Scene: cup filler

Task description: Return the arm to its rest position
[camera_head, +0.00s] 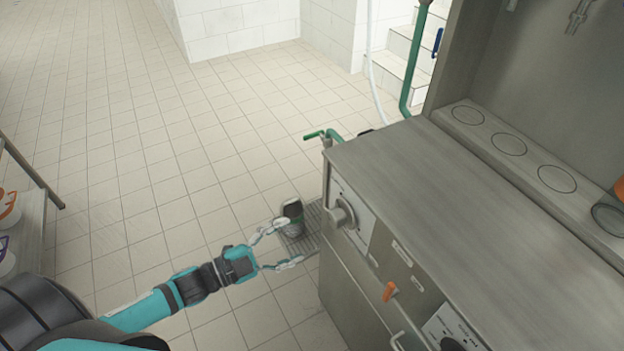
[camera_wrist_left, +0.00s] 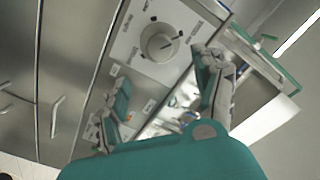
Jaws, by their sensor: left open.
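My left gripper (camera_head: 292,243) is open in the head view, its two fingers spread apart with nothing held between them. Its arm reaches in from the lower left. A dark cup (camera_head: 293,212) stands on a metal grate (camera_head: 312,240) at the front of the steel machine, near the upper finger. I cannot tell whether finger and cup touch. In the left wrist view the open fingers (camera_wrist_left: 158,88) spread in front of the machine's panel with its round knob (camera_wrist_left: 159,43). The cup is not clearly seen there. My right gripper is not in view.
A shelf with containers (camera_head: 8,212) stands at the left edge. The tiled floor between is clear.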

